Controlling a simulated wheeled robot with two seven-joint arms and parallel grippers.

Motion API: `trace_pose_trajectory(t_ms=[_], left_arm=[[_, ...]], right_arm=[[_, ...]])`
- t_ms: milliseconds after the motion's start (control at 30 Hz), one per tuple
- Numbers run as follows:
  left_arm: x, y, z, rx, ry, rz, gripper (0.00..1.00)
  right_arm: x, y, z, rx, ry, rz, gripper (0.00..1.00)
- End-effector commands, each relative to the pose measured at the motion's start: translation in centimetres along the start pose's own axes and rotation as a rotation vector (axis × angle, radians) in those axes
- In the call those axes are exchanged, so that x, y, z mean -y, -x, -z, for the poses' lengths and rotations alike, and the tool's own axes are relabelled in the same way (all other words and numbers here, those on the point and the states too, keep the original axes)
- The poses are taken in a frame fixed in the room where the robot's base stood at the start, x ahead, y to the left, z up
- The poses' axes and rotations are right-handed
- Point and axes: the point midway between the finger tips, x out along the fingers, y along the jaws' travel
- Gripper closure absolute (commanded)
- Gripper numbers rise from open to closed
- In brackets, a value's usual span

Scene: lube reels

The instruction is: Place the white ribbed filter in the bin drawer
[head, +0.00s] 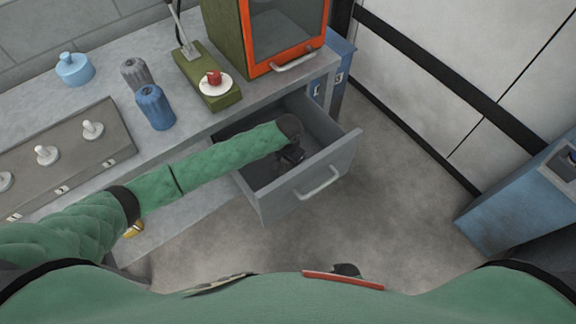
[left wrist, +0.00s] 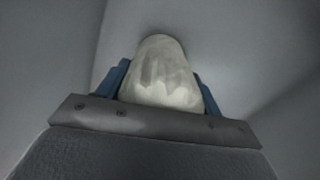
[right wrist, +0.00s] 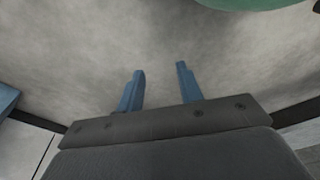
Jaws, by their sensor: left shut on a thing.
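The white ribbed filter (left wrist: 160,75) is between the blue fingers of my left gripper (left wrist: 162,88) in the left wrist view, and the gripper is shut on it. Grey drawer surfaces surround it there. In the head view my left arm reaches into the open grey bin drawer (head: 325,180), and my left gripper (head: 290,158) is down inside it. The filter is hidden in the head view. Whether it touches the drawer floor I cannot tell. My right gripper (right wrist: 160,90) is open and empty above the grey floor in the right wrist view.
The drawer is pulled out under the workbench (head: 100,97). On the bench are a blue ribbed filter (head: 155,108), a grey ribbed one (head: 136,73), a light blue can (head: 74,69), a green scale-like stand (head: 207,76) and an orange-framed cabinet (head: 288,40). A blue cabinet (head: 515,205) stands right.

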Motion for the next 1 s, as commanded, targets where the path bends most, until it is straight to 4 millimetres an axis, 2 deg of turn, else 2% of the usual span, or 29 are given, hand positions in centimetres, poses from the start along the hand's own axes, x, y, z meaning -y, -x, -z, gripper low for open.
trace_pose_trajectory(t_ms=[100, 300, 667, 700, 800, 1000], left_arm=[[0.0, -0.9, 0.0, -0.001, 0.0, 0.0, 0.63], [0.0, -1.1, 0.0, -0.001, 0.0, 0.0, 0.63], [0.0, -1.3, 0.0, 0.0, 0.001, 0.0, 0.63], [0.0, -1.3, 0.0, 0.0, 0.001, 0.0, 0.3], [0.0, -1.3, 0.0, 0.0, 0.0, 0.0, 0.12], [0.0, -1.3, 0.0, 0.0, 0.0, 0.0, 0.12]], right_arm=[[0.4, 1.2, 0.6, 0.007, -0.004, 0.006, 0.64], [0.7, 2.5, 1.1, 0.014, -0.006, 0.01, 0.64], [0.6, 2.5, 1.1, 0.013, -0.006, 0.009, 0.64], [0.6, 2.4, 1.1, 0.013, -0.006, 0.009, 0.64], [0.6, 2.3, 1.1, 0.013, -0.006, 0.009, 0.64], [0.6, 2.3, 1.2, 0.012, -0.006, 0.008, 0.64]])
